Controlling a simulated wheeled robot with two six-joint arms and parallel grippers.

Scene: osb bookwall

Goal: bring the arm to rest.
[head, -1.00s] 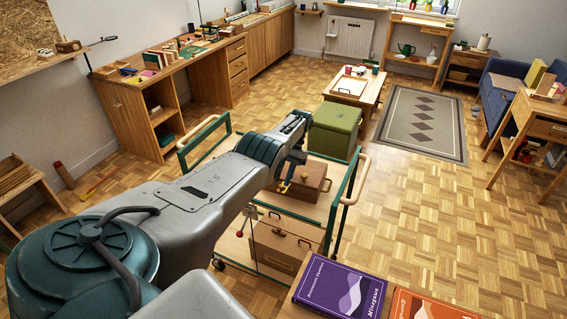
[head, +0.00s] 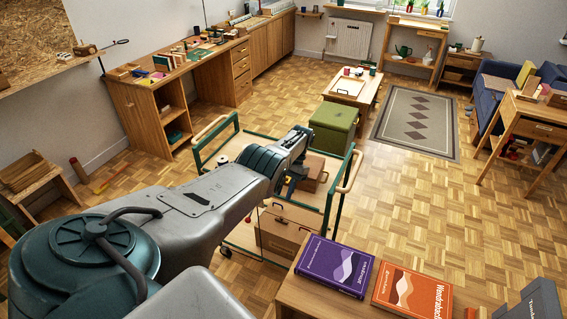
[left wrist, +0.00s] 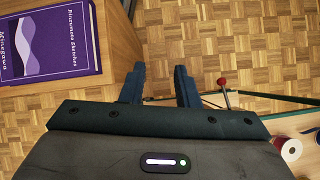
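My left arm reaches in from the left in the head view, over the green-framed cart (head: 340,205). Its gripper (head: 287,186) is small and dark there, against the wooden boxes on the cart. In the left wrist view the two dark fingers (left wrist: 158,88) stand apart with bare parquet showing between them, so the gripper is open and empty. It is to the right of the table edge with the purple book (left wrist: 48,40) and touches nothing that I can see.
A green storage stool (head: 333,123) stands behind the cart. Open parquet (head: 440,205) lies to the right.

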